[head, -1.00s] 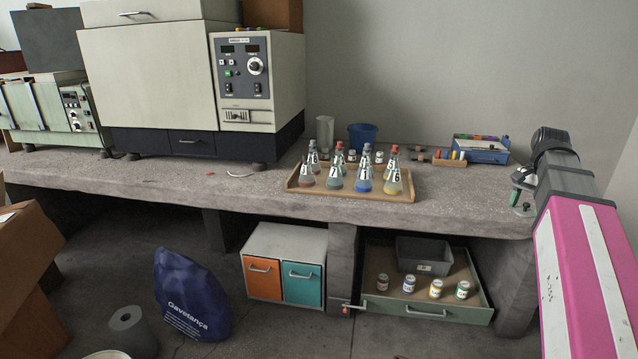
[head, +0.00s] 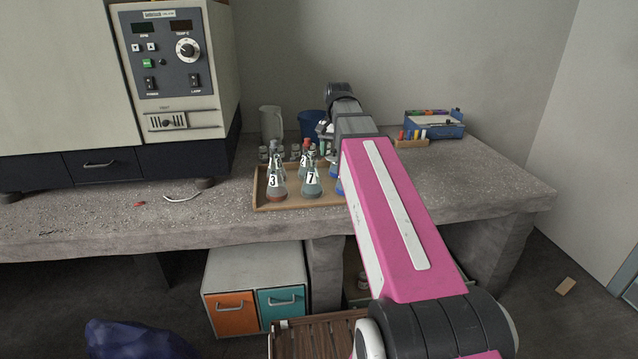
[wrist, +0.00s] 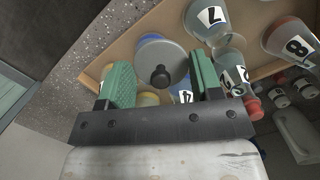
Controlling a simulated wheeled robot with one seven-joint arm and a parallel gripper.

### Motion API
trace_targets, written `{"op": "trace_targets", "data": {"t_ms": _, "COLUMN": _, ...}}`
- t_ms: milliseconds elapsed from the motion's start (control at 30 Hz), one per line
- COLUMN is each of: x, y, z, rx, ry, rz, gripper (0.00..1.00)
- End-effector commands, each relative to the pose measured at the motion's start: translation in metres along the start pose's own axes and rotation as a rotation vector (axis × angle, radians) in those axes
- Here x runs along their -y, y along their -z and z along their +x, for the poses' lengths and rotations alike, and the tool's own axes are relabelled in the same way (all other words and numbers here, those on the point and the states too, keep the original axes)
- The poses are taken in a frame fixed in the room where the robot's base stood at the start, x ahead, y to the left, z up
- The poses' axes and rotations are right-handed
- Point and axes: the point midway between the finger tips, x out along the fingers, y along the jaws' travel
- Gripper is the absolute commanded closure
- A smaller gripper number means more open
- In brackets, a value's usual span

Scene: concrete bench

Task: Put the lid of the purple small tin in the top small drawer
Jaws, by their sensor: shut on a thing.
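My gripper (wrist: 162,76) shows in the wrist view with two green fingers around a grey round lid (wrist: 145,62) with a black knob. It is shut on this lid, above the tray of flasks. In the head view my gripper (head: 325,129) is small and partly hidden by my arm, over the bench near the flasks. The purple tin cannot be made out. A dark drawer (head: 98,165) with a bar handle is shut under the large instrument. An orange drawer (head: 231,313) and a teal drawer (head: 283,300) are shut side by side in the low cabinet. Which is the top small drawer is unclear.
Numbered flasks (head: 276,184) stand in a wooden tray (head: 285,205) on the concrete bench (head: 110,225), close under my arm. A blue cup (head: 312,124) and a clear jug (head: 271,122) stand behind. A blue box (head: 435,125) is at right. The bench left of the tray is mostly free.

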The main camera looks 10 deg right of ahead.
Motion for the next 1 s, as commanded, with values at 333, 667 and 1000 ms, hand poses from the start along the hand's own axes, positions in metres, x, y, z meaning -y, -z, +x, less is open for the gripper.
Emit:
{"op": "trace_targets", "data": {"t_ms": 333, "x": 0.033, "y": 0.075, "z": 0.018, "rx": -0.003, "ry": -0.038, "rz": -0.298, "gripper": 0.63}}
{"op": "trace_targets", "data": {"t_ms": 667, "x": 0.044, "y": 0.097, "z": 0.040, "rx": 0.003, "ry": -0.070, "rz": -0.440, "gripper": 0.63}}
{"op": "trace_targets", "data": {"t_ms": 1000, "x": 0.044, "y": 0.104, "z": 0.090, "rx": 0.003, "ry": -0.069, "rz": -0.439, "gripper": 0.63}}
